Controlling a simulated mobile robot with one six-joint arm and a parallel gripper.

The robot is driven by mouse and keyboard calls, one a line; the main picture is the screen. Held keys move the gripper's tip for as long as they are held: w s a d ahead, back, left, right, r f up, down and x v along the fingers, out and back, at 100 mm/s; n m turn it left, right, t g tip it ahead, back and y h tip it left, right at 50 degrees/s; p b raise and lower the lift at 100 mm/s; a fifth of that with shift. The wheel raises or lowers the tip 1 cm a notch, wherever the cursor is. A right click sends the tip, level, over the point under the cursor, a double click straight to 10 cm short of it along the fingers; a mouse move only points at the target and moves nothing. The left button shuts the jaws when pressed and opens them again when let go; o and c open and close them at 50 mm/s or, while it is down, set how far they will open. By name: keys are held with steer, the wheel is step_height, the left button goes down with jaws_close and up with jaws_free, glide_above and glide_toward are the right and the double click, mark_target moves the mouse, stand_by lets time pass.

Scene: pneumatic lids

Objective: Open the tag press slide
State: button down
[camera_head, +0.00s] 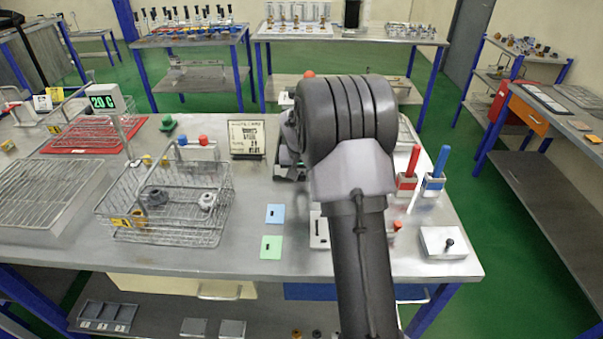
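My arm rises through the middle of the view, and its large grey joint hides part of the bench. A pale block with a black knob (443,242) lies at the bench's front right corner.
A wire basket (168,202) holding grey parts stands at left. Blue (275,213) and green (271,247) cards lie on the bench between it and my arm. Red-handled (408,178) and blue-handled (434,180) tools stand upright at right. A sign (247,137) stands behind.

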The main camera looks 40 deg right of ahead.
steer(key=shift+w+d, duration=0.1)
steer(key=shift+w, duration=0.05)
steer(key=c, duration=1.3)
jaws_free()
steer(key=shift+w, duration=0.1)
steer(key=p+v, duration=0.5)
steer(key=v, duration=1.2)
steer(key=shift+r, duration=0.15)
